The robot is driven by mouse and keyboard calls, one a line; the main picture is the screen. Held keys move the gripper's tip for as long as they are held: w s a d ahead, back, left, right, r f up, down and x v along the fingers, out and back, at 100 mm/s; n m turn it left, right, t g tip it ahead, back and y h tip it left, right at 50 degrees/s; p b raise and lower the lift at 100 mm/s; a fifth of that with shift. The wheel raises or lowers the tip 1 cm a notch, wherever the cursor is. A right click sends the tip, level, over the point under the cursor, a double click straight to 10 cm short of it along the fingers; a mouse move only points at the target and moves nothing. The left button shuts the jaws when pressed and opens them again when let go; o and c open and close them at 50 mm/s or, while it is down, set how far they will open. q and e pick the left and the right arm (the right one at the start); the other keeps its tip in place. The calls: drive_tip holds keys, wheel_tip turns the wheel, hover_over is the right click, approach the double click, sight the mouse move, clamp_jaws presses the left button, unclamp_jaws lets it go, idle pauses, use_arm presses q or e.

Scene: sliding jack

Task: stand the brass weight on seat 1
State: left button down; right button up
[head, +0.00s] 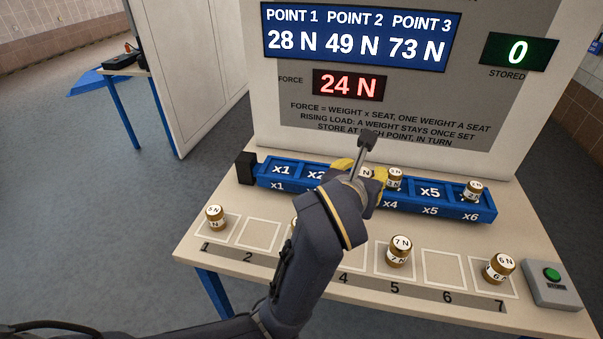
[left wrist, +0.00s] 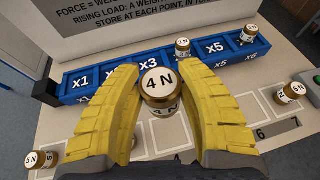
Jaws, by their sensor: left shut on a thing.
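My left gripper (head: 362,172) is shut on a brass weight marked 4 N (left wrist: 160,85), one yellow finger on each side of it. In the head view it is around the x3 part of the blue rack (head: 327,194), partly covering it; its height above the rack is unclear. Seat 1, marked x1 (head: 281,170), is at the rack's left end and looks empty. A small brass weight (head: 394,178) stands at x4, and another (head: 473,190) stands at x6. My right gripper is not in view.
On the table are brass weights of 5 N (head: 215,218), 7 N (head: 399,251) and 6 N (head: 499,267); another behind my arm is mostly hidden. A green-button box (head: 552,283) stands at the right. The force display (head: 349,85) reads 24 N.

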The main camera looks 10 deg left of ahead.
use_arm(q)
drive_tip(key=w+a+r+n+y, duration=0.1)
drive_tip(key=w+a+r+y, duration=0.1)
drive_tip(key=w+a+r, duration=0.25)
drive_tip(key=r+n+g+y, duration=0.1)
drive_tip(key=n+g+y, duration=0.1)
drive_tip(key=n+y, duration=0.6)
hover_over(282, 169)
wheel_tip(282, 169, down, 19)
drive_tip(key=shift+s+f, duration=0.1)
drive_tip(key=c, duration=0.9)
unclamp_jaws()
drive_tip(key=shift+f, duration=0.1)
drive_tip(key=shift+o, duration=0.2)
